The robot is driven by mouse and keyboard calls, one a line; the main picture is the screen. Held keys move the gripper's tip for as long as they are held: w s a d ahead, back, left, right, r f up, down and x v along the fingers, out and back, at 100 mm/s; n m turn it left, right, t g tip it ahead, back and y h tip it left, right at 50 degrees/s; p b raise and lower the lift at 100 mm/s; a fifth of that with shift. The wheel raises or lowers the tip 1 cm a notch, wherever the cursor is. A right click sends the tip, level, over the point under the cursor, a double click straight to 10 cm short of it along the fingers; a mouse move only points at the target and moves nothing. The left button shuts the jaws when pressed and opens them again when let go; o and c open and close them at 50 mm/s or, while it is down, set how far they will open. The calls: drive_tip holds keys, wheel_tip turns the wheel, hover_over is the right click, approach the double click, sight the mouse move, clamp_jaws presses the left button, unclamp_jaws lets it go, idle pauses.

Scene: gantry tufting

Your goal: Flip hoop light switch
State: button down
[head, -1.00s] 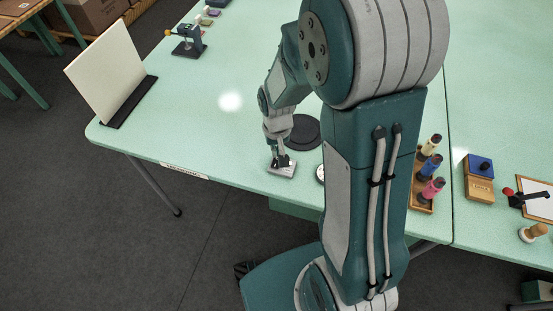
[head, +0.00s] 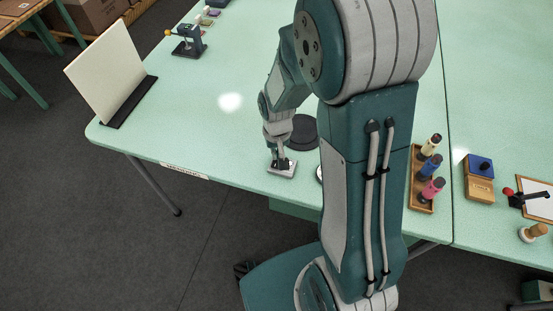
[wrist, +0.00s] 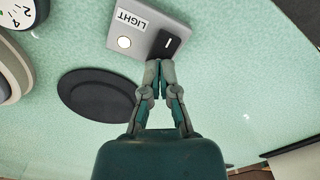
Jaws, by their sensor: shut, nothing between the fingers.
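A grey switch plate (wrist: 168,20) fills the top middle of the wrist view, with a LIGHT label, a bright white round spot and a black rocker (wrist: 168,42). In the head view the plate (head: 289,172) lies near the table's front edge. My gripper (wrist: 159,66) is shut and empty, its fingertips at the rocker's near end. I cannot tell whether they touch it. In the head view my gripper (head: 280,161) comes down over the plate and hides part of it.
A flat dark disc (wrist: 97,95) lies beside the plate. A numbered white dial (wrist: 20,12) is close by. A wooden tray of coloured bottles (head: 421,194) stands right of my arm. A cream panel (head: 106,73) stands at the left. The table between is clear.

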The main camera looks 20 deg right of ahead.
drive_tip(key=shift+f, duration=0.55)
drive_tip(key=shift+r, duration=3.55)
drive_tip(key=shift+s+r, duration=0.1)
drive_tip(key=shift+r, duration=0.3)
drive_tip(key=s+r+n+t, duration=0.1)
drive_tip(key=s+r+t, duration=0.4)
drive_tip(key=s+r, duration=0.9)
wheel_tip(320, 180, up, 4)
drive_tip(key=shift+r+t, duration=0.1)
drive_tip(key=shift+t, duration=0.2)
